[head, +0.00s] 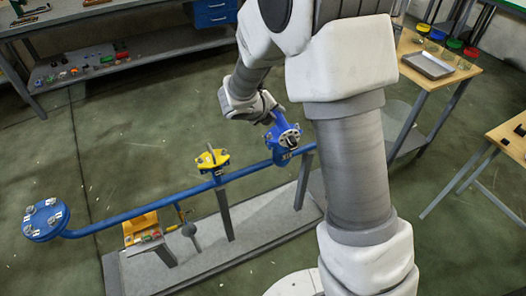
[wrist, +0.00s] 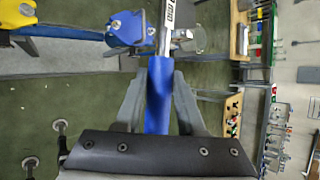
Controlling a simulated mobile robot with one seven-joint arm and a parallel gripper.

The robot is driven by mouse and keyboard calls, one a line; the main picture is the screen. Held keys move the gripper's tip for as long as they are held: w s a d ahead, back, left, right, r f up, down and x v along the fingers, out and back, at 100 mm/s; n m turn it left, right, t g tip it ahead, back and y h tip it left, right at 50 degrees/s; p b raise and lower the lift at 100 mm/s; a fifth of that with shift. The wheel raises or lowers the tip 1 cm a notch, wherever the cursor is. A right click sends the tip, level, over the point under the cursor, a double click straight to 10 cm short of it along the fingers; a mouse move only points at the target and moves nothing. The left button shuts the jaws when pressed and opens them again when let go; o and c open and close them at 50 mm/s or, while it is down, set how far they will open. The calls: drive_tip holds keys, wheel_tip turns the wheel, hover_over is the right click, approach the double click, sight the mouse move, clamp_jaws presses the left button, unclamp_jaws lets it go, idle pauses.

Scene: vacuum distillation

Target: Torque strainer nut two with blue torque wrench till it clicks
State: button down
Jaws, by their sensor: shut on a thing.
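My gripper (wrist: 158,88) is shut on the blue handle of the torque wrench (wrist: 158,110). The wrench's silver, marked shaft runs up out of the top of the wrist view, so its head is hidden there. The blue strainer (head: 284,142) sits at the right end of the blue pipe, with nuts around its round flange. Part of a blue flanged body with bolts also shows left of the shaft in the wrist view (wrist: 127,27). In the head view my arm hides most of the wrench. I cannot tell which nut is number two or whether the wrench touches it.
A yellow valve (head: 211,159) stands mid-pipe, and a blue round flange (head: 46,219) is at the left end. The pipe stands on a grey plinth (head: 260,238). A wooden table with a tray (head: 427,65) is at the right. Open green floor lies left.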

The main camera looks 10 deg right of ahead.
wheel_tip(320, 180, down, 13)
drive_tip(key=s+a+m+g+h+b, duration=0.1)
drive_tip(key=a+m+g+h+b, duration=0.1)
drive_tip(key=m+b, duration=0.1)
drive_tip(key=shift+a+m+g, duration=0.4)
drive_tip(key=shift+m, duration=0.3)
drive_tip(key=shift+f+b, duration=1.25)
drive_tip(key=shift+f, duration=0.85)
drive_tip(key=shift+f+b, duration=0.6)
drive_tip(key=shift+f, duration=1.1)
drive_tip(key=shift+w+a+f+m+g+h+p, duration=0.15)
drive_tip(key=shift+a+m+g+p, duration=0.1)
drive_tip(key=shift+a, duration=0.2)
drive_tip(key=shift+w+a+r+m+g+h+p, duration=0.1)
drive_tip(key=shift+a+m+g+h+p, duration=0.1)
drive_tip(key=shift+a+m, duration=0.15)
drive_tip(key=shift+w+a+f+m+g+h+p, duration=0.1)
drive_tip(key=shift+w+a+m+g+h+p, duration=0.1)
drive_tip(key=shift+a, duration=0.3)
drive_tip(key=shift+s, duration=0.1)
